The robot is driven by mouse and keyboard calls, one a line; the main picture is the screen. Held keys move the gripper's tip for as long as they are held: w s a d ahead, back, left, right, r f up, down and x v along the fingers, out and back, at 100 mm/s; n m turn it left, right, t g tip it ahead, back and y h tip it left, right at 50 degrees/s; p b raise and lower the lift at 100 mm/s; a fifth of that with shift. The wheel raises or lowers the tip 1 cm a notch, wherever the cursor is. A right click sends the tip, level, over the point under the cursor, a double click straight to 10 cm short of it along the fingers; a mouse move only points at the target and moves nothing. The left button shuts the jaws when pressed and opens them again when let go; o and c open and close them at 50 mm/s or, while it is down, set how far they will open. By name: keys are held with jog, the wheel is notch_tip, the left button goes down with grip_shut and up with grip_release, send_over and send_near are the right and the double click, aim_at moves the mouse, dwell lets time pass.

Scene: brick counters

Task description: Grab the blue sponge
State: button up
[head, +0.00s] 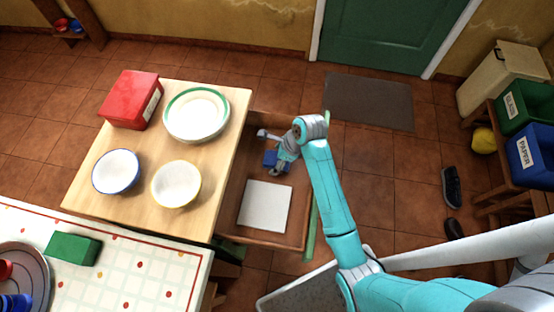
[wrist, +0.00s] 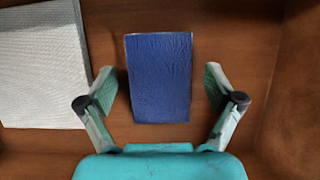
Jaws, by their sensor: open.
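The blue sponge (wrist: 160,78) lies flat on the brown wooden bottom of an open drawer. In the wrist view it sits in the middle, between and slightly beyond the two fingers. My gripper (wrist: 163,88) is open and empty, with one finger to the left of the sponge and one to the right, neither touching it. In the head view the sponge (head: 270,158) shows as a small blue patch, partly hidden by my gripper (head: 277,163), which reaches down into the drawer.
The drawer (head: 231,195) also holds a white folded cloth (head: 265,205), left of the sponge in the wrist view. The wooden table (head: 140,207) beside the drawer carries a red box (head: 131,98), plates (head: 196,114) and two bowls (head: 116,171). Drawer walls surround my gripper.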

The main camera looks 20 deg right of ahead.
jog(key=shift+f, duration=0.25)
dwell(0.3)
jog(key=c, duration=1)
